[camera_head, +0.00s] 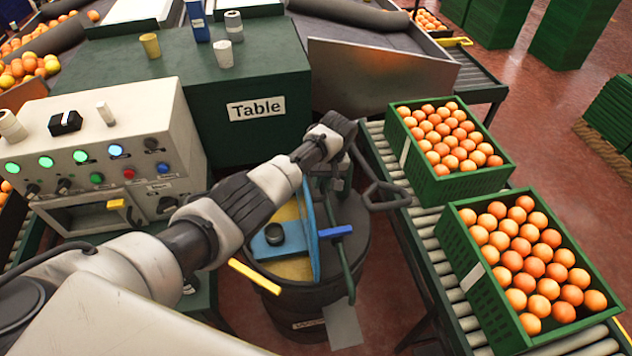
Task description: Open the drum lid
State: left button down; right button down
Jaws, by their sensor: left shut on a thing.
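The dark drum (295,305) stands on the floor below the table, left of the roller conveyor. Its top shows a yellow area and a blue part with a black knob (275,234). A thin blue-edged panel, which looks like the drum lid (311,232), stands steeply tilted up over the opening. My left arm reaches across from the left. My left gripper (338,180) is above the drum's far side, shut at the lid's upper edge; the exact contact is hidden by the wrist. My right gripper is not in view.
A yellow bar (254,276) juts from the drum's left side. A black loop handle (385,196) sticks out right, near the conveyor (425,228). Two green crates of oranges (448,212) (432,158) stand on it. A control box (110,140) and green table (248,75) lie behind.

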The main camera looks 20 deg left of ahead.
pick_arm(q)
jog(key=shift+s+f, duration=0.25)
jog(key=shift+f, duration=0.15)
jog(key=c, duration=1.2)
grip_release()
jog(key=shift+a, duration=0.1)
jog(key=shift+c, duration=0.2)
jog(key=shift+o, duration=0.7)
jog(key=shift+w+a, duration=0.1)
jog(key=shift+w, duration=0.1)
jog(key=shift+r, duration=0.1)
jog(key=shift+r, duration=0.2)
jog(key=shift+w+d+r, duration=0.1)
jog(key=shift+d+r, duration=0.1)
jog(key=shift+r, duration=0.15)
jog(key=v, duration=0.9)
jog(key=shift+r, duration=0.4)
jog(key=shift+d, duration=0.1)
